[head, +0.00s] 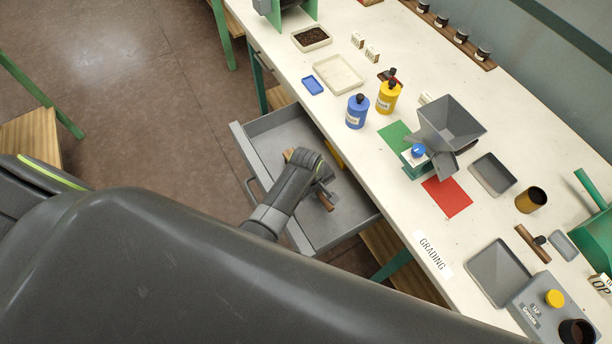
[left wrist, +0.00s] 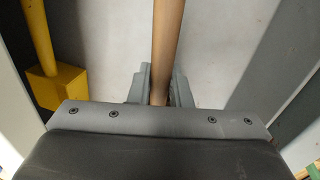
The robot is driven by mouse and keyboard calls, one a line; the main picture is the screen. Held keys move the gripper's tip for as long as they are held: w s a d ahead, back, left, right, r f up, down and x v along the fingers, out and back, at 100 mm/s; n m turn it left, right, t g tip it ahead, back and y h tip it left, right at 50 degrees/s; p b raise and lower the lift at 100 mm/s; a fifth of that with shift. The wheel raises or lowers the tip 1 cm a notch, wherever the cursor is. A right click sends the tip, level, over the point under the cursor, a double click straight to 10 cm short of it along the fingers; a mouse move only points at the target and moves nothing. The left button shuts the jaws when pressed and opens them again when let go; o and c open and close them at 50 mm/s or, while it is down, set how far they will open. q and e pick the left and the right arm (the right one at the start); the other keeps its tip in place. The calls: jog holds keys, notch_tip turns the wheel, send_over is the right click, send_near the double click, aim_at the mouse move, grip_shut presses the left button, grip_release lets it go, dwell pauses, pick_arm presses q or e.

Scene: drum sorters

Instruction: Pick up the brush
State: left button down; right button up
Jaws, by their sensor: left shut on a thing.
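The brush shows as a brown wooden handle (head: 327,202) inside the open grey drawer (head: 244,140). My left gripper (head: 321,189) reaches down into the drawer and is shut on the handle. In the left wrist view the handle (left wrist: 167,45) runs up from between the two fingers (left wrist: 160,88). The arm and wrist hide part of the brush, and I cannot make out its bristles. I cannot tell whether it touches the drawer floor. My right gripper is not in view.
A yellow tool (left wrist: 50,88) lies beside the handle in the drawer, close to the gripper. The drawer walls surround the gripper. The white bench (head: 355,195) above carries a blue bottle (head: 357,112), a yellow bottle (head: 388,98) and a grey hopper (head: 448,125).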

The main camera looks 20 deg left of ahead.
pick_arm(q)
jog(key=shift+r, duration=5)
